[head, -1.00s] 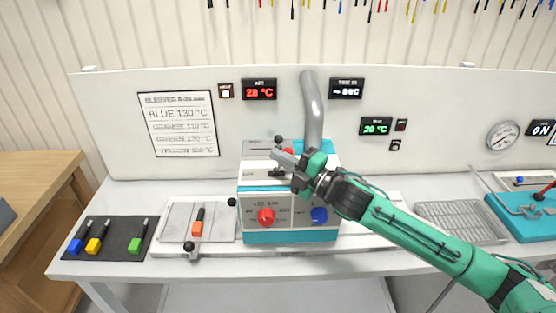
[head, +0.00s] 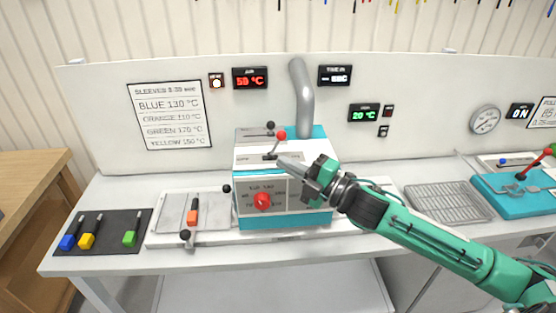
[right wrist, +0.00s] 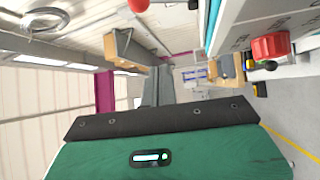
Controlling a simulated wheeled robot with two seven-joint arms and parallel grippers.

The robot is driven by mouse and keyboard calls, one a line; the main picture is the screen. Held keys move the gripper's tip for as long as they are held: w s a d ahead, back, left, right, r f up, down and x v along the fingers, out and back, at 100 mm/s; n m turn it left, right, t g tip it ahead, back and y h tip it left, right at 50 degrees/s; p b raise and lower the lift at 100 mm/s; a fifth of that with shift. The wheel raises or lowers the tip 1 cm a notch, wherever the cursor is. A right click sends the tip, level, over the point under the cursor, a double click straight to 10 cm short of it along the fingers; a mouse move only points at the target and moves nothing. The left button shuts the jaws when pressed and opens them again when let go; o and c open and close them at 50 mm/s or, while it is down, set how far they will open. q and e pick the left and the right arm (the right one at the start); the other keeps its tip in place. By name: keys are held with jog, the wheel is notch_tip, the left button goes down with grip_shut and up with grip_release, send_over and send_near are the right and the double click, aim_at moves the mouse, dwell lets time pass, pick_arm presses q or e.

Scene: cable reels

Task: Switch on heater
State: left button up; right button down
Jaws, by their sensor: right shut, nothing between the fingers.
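The heater (head: 250,188) is a white and teal box on the bench with a grey pipe (head: 304,100) rising behind it. A lever with a red ball (head: 281,135) stands tilted on its top. A red knob (head: 262,201) is on its front and also shows in the right wrist view (right wrist: 270,46). My right gripper (head: 284,160) is shut and empty, in front of the lever and apart from the red ball. My gripper hides the blue knob's place. The red display (head: 250,78) seems to read 50 °C. My left gripper is not in view.
A board with an orange-handled tool (head: 193,214) and a black-ball lever lies left of the heater. A dark mat (head: 108,245) holds blue, yellow and green handles. A wire rack (head: 448,203) and a teal device (head: 510,202) stand to the right. A sign (head: 169,116) lists sleeve temperatures.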

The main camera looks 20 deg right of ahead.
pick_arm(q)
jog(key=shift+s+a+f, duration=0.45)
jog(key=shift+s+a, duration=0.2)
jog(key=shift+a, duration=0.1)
pick_arm(e)
jog(key=shift+s+d+f, duration=0.45)
jog(key=shift+s+d, duration=0.05)
jog(key=shift+s, duration=0.1)
jog(key=shift+a, duration=0.1)
